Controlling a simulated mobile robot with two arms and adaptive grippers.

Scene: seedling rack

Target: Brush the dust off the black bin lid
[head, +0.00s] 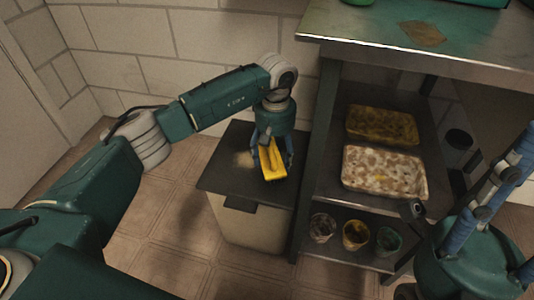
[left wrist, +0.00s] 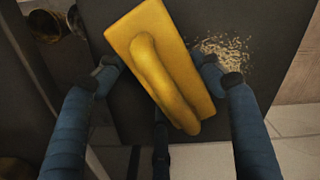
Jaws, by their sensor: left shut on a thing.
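The black bin lid (head: 222,182) lies flat on a pale bin (head: 250,226) beside the rack. A pale patch of dust (head: 243,159) lies on the lid's left part; in the left wrist view the dust (left wrist: 228,52) is scattered grains beside the yellow tool. My left gripper (head: 272,158) is shut on this yellow brush-like tool (head: 273,175), which has a flat plate and a raised handle (left wrist: 160,75). The tool is over the lid's right part; its underside is hidden, so contact is unclear. My right gripper (head: 480,190) is at the right edge, fingers spread and empty.
A metal rack stands just right of the bin, with a steel top (head: 440,50). Its shelf holds a yellow tray (head: 382,126) and a pale tray (head: 385,174). Several small pots (head: 355,234) stand below. A tiled wall is behind; floor is free on the left.

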